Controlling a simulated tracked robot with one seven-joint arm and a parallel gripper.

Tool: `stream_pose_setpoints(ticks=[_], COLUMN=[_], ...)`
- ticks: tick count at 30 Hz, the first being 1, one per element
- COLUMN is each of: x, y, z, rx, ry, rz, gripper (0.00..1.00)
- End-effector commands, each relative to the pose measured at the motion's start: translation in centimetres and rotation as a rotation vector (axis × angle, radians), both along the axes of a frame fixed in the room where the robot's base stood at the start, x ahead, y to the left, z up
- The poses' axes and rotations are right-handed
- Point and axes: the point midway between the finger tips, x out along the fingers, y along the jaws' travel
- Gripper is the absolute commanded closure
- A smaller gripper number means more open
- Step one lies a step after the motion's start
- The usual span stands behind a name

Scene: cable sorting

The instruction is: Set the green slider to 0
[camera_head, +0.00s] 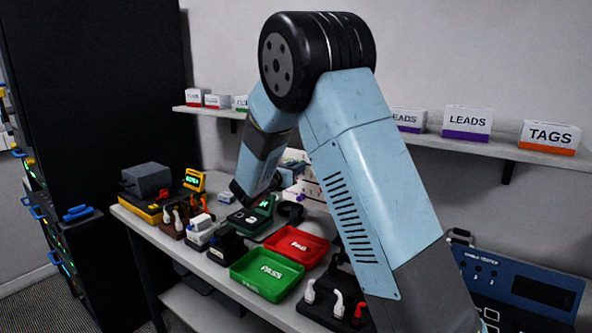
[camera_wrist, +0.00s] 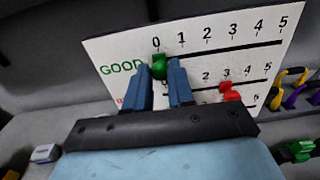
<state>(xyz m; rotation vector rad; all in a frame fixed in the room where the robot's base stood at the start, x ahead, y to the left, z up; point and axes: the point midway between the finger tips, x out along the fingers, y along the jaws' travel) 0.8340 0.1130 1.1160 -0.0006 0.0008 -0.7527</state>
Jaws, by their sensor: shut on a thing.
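In the wrist view the green slider (camera_wrist: 159,67) sits on the top track of a white board (camera_wrist: 120,52), directly below the printed 0 at the track's left end, beside the word GOOD. My gripper (camera_wrist: 160,73) has its two blue fingers on either side of the green slider and is shut on it. A red slider (camera_wrist: 230,92) sits on the track below, near the 3. In the head view the board (camera_head: 312,187) is mostly hidden behind my arm.
A green PASS tray (camera_head: 267,274) and a red FAIL tray (camera_head: 296,246) lie on the bench. Cables on hooks (camera_wrist: 290,90) are right of the board. A shelf with boxes such as LEADS (camera_head: 467,122) runs along the wall.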

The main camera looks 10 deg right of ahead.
Motion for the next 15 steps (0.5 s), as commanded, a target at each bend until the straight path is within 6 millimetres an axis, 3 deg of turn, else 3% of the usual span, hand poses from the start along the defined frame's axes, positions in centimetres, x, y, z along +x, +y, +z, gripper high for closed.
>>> stream_pose_setpoints(ticks=[2,3,9,15], x=[0.24,0.25,0.19,0.14], y=[0.43,0.46,0.38,0.27], z=[0.24,0.27,0.21,0.15], rx=[0.002,0.001,0.001,0.001], ry=[-0.004,-0.005,-0.004,-0.002], rz=[0.011,0.012,0.01,0.008], gripper=[1.0,0.73,0.54,0.53])
